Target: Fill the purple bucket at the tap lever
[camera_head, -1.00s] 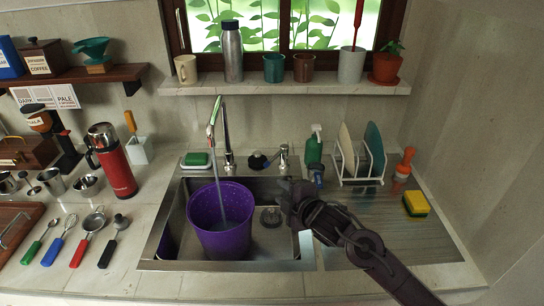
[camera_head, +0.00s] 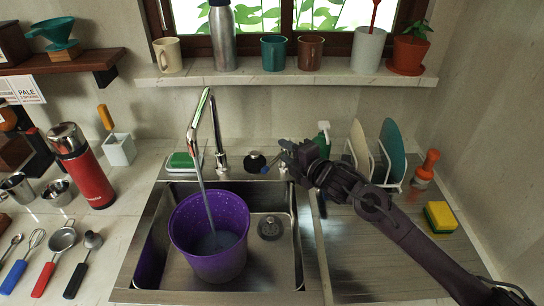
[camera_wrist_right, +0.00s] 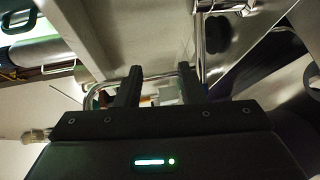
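The purple bucket (camera_head: 209,262) stands upright in the sink below the tap spout (camera_head: 203,105). A thin stream of water (camera_head: 205,200) runs from the spout into it, and greyish water shows inside. The tap lever (camera_head: 283,163) is behind the sink, right of the spout, and is partly covered by my right gripper (camera_head: 287,152). In the right wrist view, the two fingers of my right gripper (camera_wrist_right: 158,86) are apart with a gap between them, and nothing is clearly held. I cannot tell whether they touch the lever. My left gripper is out of view.
A red flask (camera_head: 82,168) and utensils are at the left. The sink's right side is free around the drain (camera_head: 270,228).

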